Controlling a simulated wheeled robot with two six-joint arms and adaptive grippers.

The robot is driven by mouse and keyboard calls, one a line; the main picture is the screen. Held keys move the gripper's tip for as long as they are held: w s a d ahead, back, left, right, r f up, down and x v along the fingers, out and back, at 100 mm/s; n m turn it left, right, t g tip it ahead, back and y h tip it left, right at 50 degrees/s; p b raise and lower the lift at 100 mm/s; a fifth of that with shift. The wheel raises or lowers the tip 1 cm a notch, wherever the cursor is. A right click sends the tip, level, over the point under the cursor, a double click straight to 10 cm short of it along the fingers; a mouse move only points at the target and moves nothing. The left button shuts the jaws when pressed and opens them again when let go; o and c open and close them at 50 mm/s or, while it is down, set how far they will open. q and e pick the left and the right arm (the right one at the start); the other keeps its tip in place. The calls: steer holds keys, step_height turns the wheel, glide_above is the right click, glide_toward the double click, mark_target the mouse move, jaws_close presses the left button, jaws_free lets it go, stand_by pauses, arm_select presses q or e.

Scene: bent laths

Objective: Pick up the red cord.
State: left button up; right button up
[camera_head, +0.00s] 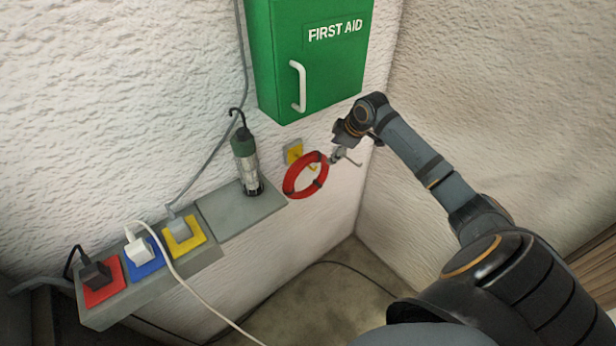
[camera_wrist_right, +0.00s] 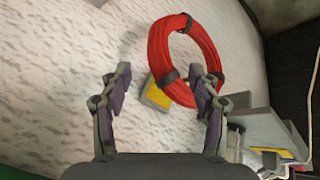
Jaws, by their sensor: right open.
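The red cord (camera_head: 291,181) is a coil tied with dark bands. It hangs at a yellow wall mount (camera_head: 294,152) on the white wall, below the green cabinet. My right gripper (camera_head: 343,160) is just right of the coil, open. In the right wrist view, my right gripper (camera_wrist_right: 163,98) has its fingers spread, with the yellow mount (camera_wrist_right: 157,94) showing between them. The red cord (camera_wrist_right: 160,50) reaches up beyond the fingers there, its lower part close to the right-hand finger. I cannot tell whether they touch. My left gripper is not in view.
The green first aid cabinet (camera_head: 315,60) with a white handle is above the coil. A grey shelf (camera_head: 225,215) with a lamp (camera_head: 246,160) stands left of it. Further left is a socket strip (camera_head: 130,297) with several plugs and cables. A side wall (camera_head: 480,90) is close on the right.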

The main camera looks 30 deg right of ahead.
mark_target(325, 160)
steer(key=x, duration=0.4)
steer(key=shift+w, duration=0.1)
steer(key=shift+f+p, duration=0.1)
steer(key=shift+p, duration=0.35)
steer(key=p+x, duration=0.1)
steer(key=x, duration=0.4)
steer(key=shift+d+p, duration=0.1)
steer(key=shift+p, duration=0.2)
steer(key=c, duration=0.4)
jaws_close()
